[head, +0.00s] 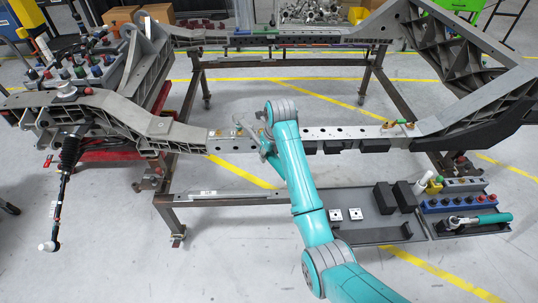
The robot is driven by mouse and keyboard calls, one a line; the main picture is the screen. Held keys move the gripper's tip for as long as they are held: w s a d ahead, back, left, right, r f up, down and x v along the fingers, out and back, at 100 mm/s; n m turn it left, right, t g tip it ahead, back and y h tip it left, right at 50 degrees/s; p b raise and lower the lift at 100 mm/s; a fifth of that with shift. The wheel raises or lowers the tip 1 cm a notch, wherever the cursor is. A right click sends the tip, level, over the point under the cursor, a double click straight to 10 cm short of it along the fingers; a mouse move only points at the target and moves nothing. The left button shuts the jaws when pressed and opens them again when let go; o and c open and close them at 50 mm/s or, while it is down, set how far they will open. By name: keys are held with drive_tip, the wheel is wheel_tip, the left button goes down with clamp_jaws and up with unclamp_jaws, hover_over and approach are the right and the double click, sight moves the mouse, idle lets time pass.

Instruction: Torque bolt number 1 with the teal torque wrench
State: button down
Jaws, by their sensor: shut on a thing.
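A torque wrench with a teal handle (490,218) and a dark and grey head lies at the front of the right-hand tray. My gripper (243,132) is far to its left, at the middle of the near chassis rail (185,134). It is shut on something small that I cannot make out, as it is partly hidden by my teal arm. A brass-coloured bolt (238,132) shows on the rail by the gripper. More brass-coloured fittings (397,124) sit further right on the rail. I cannot read any bolt numbers.
A dark tray (374,236) on the right holds black blocks and two white squares. Beside it are a blue socket rack (458,204) and small bottles. The frame stands on a brown wheeled stand (170,212). A black strut (66,175) hangs at left. The front left floor is clear.

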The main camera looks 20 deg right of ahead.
drive_tip(key=shift+r, duration=2.6)
drive_tip(key=shift+w+r, duration=0.1)
drive_tip(key=shift+w, duration=0.05)
